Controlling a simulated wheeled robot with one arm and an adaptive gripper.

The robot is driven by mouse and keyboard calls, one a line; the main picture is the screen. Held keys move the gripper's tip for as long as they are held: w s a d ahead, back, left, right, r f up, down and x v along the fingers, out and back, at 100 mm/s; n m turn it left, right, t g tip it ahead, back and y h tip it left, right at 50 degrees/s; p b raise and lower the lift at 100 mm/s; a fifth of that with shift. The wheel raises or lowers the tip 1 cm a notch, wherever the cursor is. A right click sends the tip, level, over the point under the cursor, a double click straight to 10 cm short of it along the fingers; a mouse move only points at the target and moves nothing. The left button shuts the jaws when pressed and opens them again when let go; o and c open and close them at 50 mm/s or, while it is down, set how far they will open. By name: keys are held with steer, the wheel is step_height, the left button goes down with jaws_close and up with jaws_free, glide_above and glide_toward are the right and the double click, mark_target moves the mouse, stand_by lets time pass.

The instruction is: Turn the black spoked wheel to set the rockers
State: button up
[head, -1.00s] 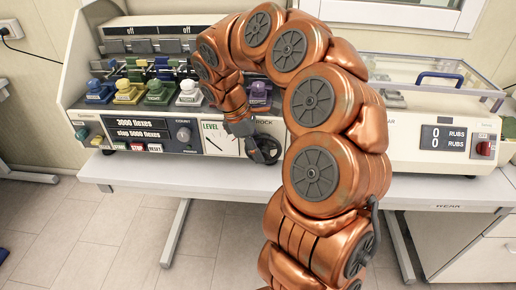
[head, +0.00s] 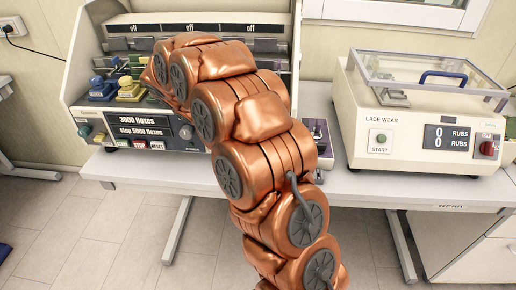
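The black spoked wheel cannot be seen now; my copper arm covers the part of the flexing machine where it sits. The flexing machine (head: 84,52) is a cream cabinet on the bench, with a display (head: 137,121) reading "3000 flexes, stop 5000 flexes". A blue clamp (head: 101,90) and a yellow clamp (head: 129,89) show at its left. Other rocker stations and the level dial are hidden behind my arm. My gripper is also hidden behind the arm, so neither its fingers nor any contact with the wheel shows.
The lace wear tester (head: 405,120) stands at the right of the bench, with a clear lid and a display reading 0 rubs. A small unit with a purple part (head: 317,130) shows between my arm and it. The bench front edge (head: 360,187) is clear at right.

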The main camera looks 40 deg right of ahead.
steer(key=shift+s+a+f, duration=0.1)
steer(key=shift+s+a, duration=0.05)
steer(key=shift+s, duration=0.05)
steer(key=o, duration=1)
steer(key=shift+w+r, duration=0.1)
steer(key=shift+r, duration=0.1)
steer(key=v, duration=0.7)
steer(key=shift+a, duration=0.1)
